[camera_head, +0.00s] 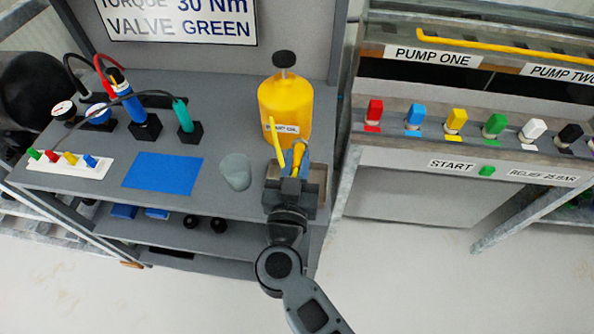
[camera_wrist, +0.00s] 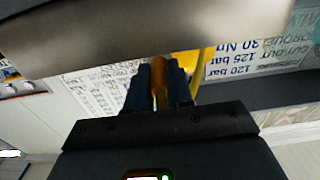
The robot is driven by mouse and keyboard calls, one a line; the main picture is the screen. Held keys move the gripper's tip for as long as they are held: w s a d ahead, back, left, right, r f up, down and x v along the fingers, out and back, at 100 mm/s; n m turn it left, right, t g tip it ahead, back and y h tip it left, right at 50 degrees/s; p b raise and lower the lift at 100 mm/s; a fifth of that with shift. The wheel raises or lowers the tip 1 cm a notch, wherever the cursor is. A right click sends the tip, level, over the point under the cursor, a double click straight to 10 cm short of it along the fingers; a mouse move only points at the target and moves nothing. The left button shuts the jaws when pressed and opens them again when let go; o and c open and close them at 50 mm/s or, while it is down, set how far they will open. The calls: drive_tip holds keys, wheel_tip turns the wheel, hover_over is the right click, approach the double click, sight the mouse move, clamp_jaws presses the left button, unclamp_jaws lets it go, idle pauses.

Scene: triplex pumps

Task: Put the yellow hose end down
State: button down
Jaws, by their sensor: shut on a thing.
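The yellow hose end (camera_head: 298,152) is a slim yellow piece held at the front right of the grey bench (camera_head: 215,189). My gripper (camera_head: 291,172) is shut on it, in front of the yellow oil container (camera_head: 285,105). In the wrist view my gripper's two dark fingers (camera_wrist: 159,90) stand on either side of a yellow-orange piece (camera_wrist: 158,72). A second thin yellow length (camera_head: 277,140) shows just left of the fingers. Whether the held end touches the bench is hidden by my gripper.
A translucent cup (camera_head: 236,171) stands close left of my gripper. A blue mat (camera_head: 163,171) lies bare further left. A torque tool (camera_head: 142,115), a green-handled tool (camera_head: 184,115) and a white strip of coloured plugs (camera_head: 68,164) stand left. The pump panel (camera_head: 450,150) is at right.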

drive_tip(key=shift+f, duration=1.35)
drive_tip(key=shift+f, duration=0.45)
drive_tip(key=c, duration=1)
unclamp_jaws()
drive_tip(key=shift+r, duration=0.15)
drive_tip(key=s, duration=1.2)
drive_tip(key=shift+a+r, duration=0.2)
drive_tip(key=shift+r, duration=0.1)
